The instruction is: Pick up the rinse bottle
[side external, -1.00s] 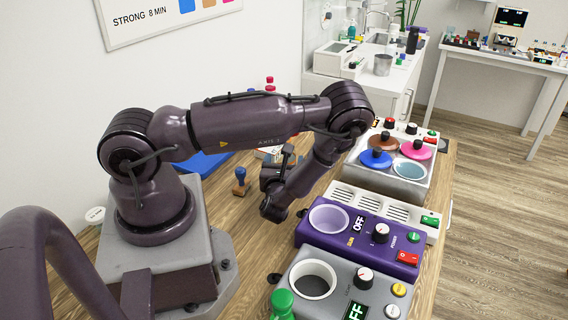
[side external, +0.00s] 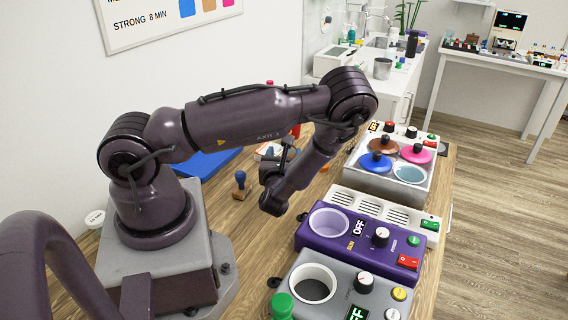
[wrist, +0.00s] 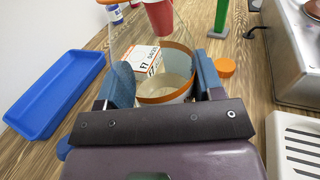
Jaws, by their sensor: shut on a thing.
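In the wrist view my gripper (wrist: 164,78) has its two blue fingers on either side of a clear vessel with orange bands (wrist: 165,97), and is shut on it. I take this vessel for the rinse bottle; no label on it is readable. A white box with printing (wrist: 142,59) shows through or behind its clear wall. In the side view my wrist is over the wooden table, and the held vessel is mostly hidden behind my arm.
A blue tray (wrist: 58,88) lies to the left in the wrist view. A red cup-like thing (wrist: 158,14), an orange cap (wrist: 225,68) and a green thing (wrist: 221,16) stand beyond. A purple warmer (side external: 345,238) and a steel bath with coloured lids (side external: 385,178) line the table's right side.

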